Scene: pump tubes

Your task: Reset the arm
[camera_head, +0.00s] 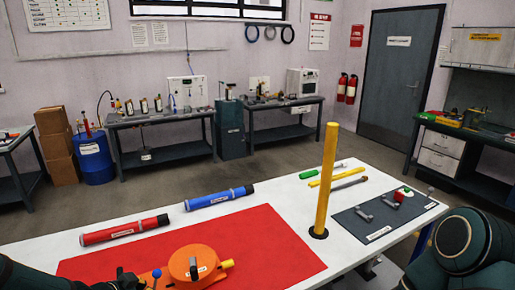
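My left arm comes in low at the left edge. Its dark gripper (126,279) is at the bottom edge, beside an orange round device (192,264) with a blue-knobbed lever (156,274) and a yellow stub. Its fingers are too small and cut off to read, and I cannot tell whether it touches the device. My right arm fills the lower right corner as dark teal links; its gripper is out of view.
A white table (275,190) bears a red mat (250,240), red tube (124,230), blue tube (219,197), upright yellow pole (326,180) and grey tool mat (375,222). Green, yellow and grey tools lie behind the grey mat. Benches line the far wall.

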